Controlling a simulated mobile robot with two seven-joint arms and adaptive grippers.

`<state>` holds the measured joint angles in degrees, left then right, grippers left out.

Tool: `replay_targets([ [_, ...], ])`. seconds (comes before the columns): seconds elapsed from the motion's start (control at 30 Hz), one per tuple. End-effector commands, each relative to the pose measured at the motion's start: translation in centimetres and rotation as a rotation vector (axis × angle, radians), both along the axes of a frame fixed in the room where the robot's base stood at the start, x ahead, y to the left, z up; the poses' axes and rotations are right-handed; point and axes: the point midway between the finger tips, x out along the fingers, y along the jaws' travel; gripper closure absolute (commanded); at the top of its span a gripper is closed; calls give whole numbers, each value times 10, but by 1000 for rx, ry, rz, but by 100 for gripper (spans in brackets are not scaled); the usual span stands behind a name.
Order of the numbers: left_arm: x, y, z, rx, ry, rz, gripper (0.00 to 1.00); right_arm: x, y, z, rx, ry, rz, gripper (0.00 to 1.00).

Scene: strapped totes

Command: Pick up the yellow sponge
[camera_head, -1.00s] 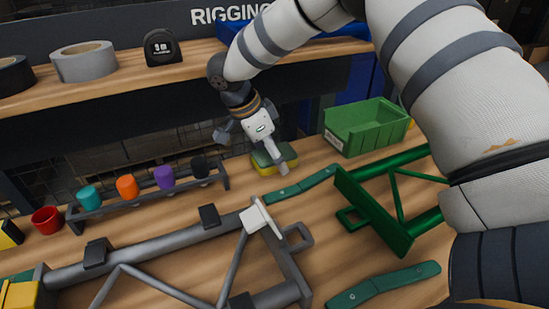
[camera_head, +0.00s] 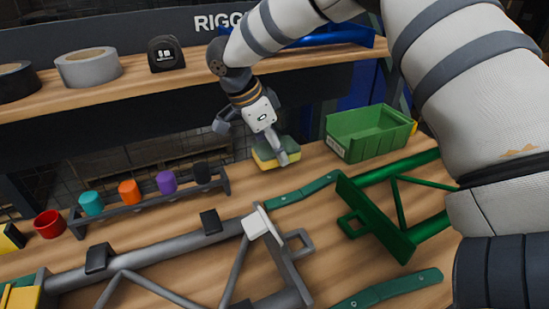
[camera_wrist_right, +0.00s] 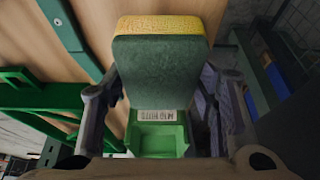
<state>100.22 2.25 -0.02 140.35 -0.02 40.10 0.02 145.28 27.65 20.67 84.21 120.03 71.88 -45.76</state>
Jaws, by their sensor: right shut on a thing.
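The yellow sponge with a dark green scouring side (camera_head: 267,155) is between the fingers of my right gripper (camera_head: 258,146) at the back of the bench. It appears slightly above the wood. In the right wrist view the sponge (camera_wrist_right: 160,68) fills the middle, its green face toward the camera and its yellow edge at the top. The fingers of my right gripper (camera_wrist_right: 162,112) stand on both sides of it, shut on it. My left gripper is in neither view.
A green open bin (camera_head: 370,140) stands right of the sponge. A rack with coloured cups (camera_head: 150,200) is to the left. A shelf with tape rolls (camera_head: 88,68) runs behind.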

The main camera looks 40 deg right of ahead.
Motion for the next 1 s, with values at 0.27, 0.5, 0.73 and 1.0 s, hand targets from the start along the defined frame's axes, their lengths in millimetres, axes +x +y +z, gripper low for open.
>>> replay_targets([
  [0.27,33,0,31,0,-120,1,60,-64,35,81,2,-21,6,56],
  [0.5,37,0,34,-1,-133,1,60,-111,61,94,1,-4,2,56],
  [0.73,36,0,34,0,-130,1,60,-123,68,99,0,0,0,56],
  [1.0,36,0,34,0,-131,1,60,-122,68,99,1,-1,0,67],
])
